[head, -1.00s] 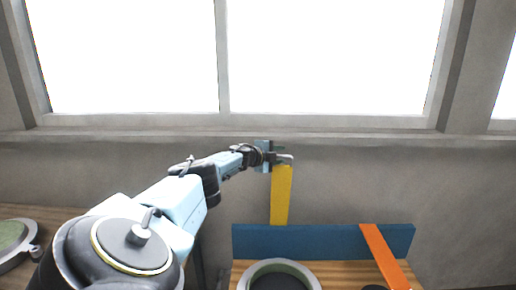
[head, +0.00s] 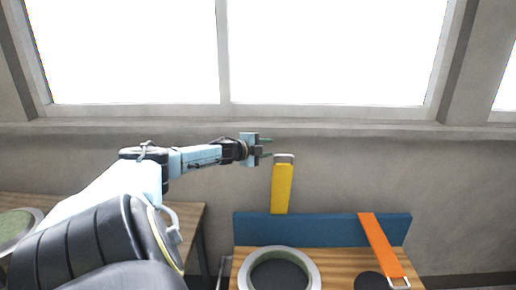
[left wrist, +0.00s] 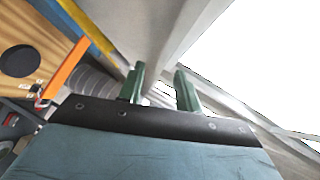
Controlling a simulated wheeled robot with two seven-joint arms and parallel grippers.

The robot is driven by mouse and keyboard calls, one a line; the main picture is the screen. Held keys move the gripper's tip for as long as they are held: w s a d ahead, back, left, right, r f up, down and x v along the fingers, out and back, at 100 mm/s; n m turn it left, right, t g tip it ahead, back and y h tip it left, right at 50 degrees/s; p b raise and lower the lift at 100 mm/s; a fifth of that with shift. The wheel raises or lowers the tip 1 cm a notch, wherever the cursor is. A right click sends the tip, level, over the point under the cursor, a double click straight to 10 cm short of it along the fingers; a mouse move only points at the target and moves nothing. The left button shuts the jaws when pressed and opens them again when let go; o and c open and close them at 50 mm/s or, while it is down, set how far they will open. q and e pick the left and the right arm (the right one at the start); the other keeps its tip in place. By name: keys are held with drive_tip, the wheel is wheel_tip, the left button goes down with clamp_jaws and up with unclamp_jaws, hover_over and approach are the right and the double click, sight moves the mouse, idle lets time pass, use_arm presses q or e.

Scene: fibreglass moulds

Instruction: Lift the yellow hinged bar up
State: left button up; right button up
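The yellow hinged bar (head: 282,190) stands nearly upright, rising from the blue board (head: 320,228), with a pale metal handle (head: 284,157) at its top. My left gripper (head: 268,148) is just above and left of that handle in the head view, seemingly apart from it. In the left wrist view its two green fingers (left wrist: 160,88) are spread, with no bar between them. The yellow bar (left wrist: 92,30) shows at upper left there. My right gripper is in neither view.
An orange bar (head: 380,247) with a handle leans down towards the front, right of the yellow one. A round mould (head: 243,272) sits on the wooden bench. Another table with a round mould (head: 18,228) is at left. The wall and window stand behind.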

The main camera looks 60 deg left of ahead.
use_arm(q)
drive_tip(key=shift+v, duration=2)
drive_tip(key=shift+d+r, duration=0.1)
drive_tip(key=shift+d, duration=0.05)
